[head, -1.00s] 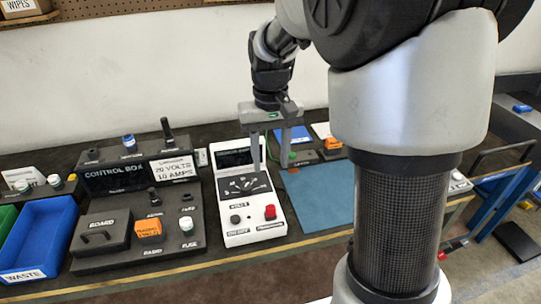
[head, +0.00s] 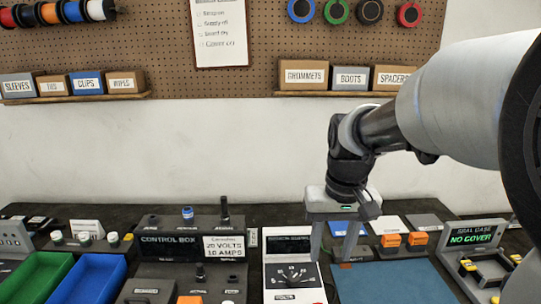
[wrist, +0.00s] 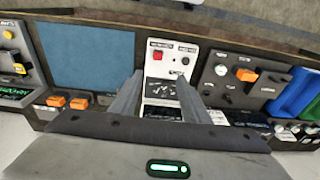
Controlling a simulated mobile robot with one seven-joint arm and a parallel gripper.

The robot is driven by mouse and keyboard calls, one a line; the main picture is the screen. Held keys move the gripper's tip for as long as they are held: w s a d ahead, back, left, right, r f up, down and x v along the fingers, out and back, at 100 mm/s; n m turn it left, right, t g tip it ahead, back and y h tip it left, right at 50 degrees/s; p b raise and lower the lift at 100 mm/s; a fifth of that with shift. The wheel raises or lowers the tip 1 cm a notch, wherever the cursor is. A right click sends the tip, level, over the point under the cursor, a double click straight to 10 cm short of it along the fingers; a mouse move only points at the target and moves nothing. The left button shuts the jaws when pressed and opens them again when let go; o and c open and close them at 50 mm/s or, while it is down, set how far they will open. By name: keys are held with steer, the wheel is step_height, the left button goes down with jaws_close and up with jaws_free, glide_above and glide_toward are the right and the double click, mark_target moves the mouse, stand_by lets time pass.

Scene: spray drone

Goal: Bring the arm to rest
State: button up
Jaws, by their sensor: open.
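My gripper (head: 333,250) hangs fingers-down above the back of the workbench. In the head view it is in front of the right edge of a white meter box (head: 292,276) and the back of a blue mat (head: 392,284). The wrist view shows its two fingers (wrist: 155,95) apart with nothing between them. The white meter box (wrist: 165,75), with its red button, lies below and beyond the fingertips. The gripper appears clear of the bench. My arm is bent, reaching in from the right.
A control box (head: 178,245) stands left of the meter box, with blue (head: 90,278) and green (head: 36,274) bins farther left. A seal base station (head: 478,255) stands at right. Orange blocks (head: 403,239) sit behind the mat. The mat's visible surface is clear.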

steer(key=s+r+t+p, duration=0.1)
steer(key=s+r+t, duration=0.1)
steer(key=s, duration=0.5)
steer(key=s+r+t+p, duration=0.1)
steer(key=s+r+t, duration=0.1)
steer(key=s+r, duration=0.3)
steer(key=shift+s+r, duration=0.2)
steer(key=shift+s, duration=0.95)
